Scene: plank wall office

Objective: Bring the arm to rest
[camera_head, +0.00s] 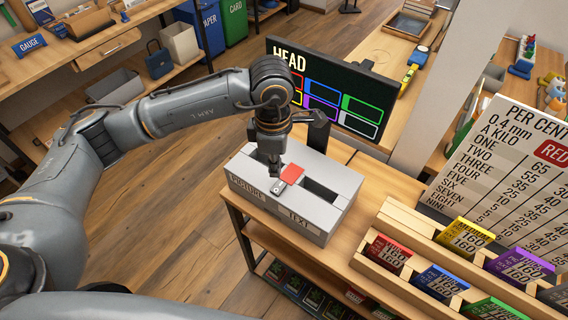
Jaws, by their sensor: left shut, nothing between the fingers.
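My left arm comes in from the left and bends down at the wrist. My left gripper (275,172) points down over a light grey box (325,222) on the wooden table. I cannot tell whether the fingertips touch the box. The box top has a dark slot to the right of the red square, and lettering on its front. My right gripper is not in view.
A dark screen marked HEAD (335,95) stands behind the box. A wooden rack (420,245) of coloured, labelled packs stands to the right, before a white price board (510,165). A shelf (90,50) with bins is at the upper left. Open floor lies left of the table.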

